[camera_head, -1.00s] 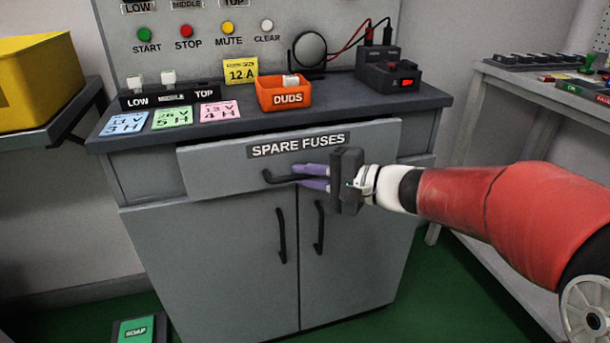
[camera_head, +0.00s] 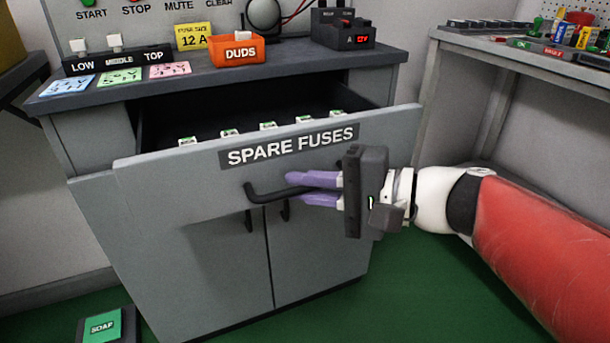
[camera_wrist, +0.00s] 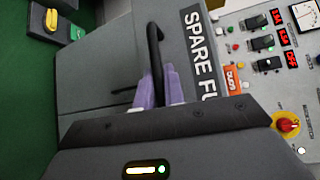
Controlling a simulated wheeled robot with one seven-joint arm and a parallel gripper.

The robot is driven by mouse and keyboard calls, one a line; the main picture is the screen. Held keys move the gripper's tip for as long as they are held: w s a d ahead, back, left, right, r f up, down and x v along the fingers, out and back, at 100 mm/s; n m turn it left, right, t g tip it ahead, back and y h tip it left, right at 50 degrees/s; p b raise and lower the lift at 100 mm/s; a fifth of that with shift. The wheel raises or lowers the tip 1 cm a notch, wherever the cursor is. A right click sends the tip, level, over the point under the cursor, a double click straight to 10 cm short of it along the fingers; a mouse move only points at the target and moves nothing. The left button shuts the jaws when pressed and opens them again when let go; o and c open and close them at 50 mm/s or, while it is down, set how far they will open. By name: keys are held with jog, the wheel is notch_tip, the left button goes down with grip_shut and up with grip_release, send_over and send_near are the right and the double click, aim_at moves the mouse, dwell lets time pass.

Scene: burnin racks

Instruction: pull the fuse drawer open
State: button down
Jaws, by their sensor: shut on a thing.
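The fuse drawer (camera_head: 200,180), a grey front labelled SPARE FUSES, stands pulled out from the cabinet, with its inside showing. Several fuses with green and white tops (camera_head: 268,126) stand in a row behind the front. My gripper (camera_head: 300,189) has purple fingers and is shut on the black bar handle (camera_head: 262,193). In the wrist view the fingers (camera_wrist: 158,90) are around the handle (camera_wrist: 154,50). The part of the handle between and behind the fingers is hidden.
The cabinet top holds an orange DUDS bin (camera_head: 237,52), coloured note cards and a black meter box (camera_head: 342,28). A side bench (camera_head: 500,50) stands at the right. Green floor is clear at lower right.

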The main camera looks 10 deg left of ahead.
jog(key=shift+s+d, duration=0.1)
dwell(0.3)
jog(key=c, duration=1.8)
grip_release()
jog(key=shift+o, duration=0.2)
jog(key=v, duration=0.8)
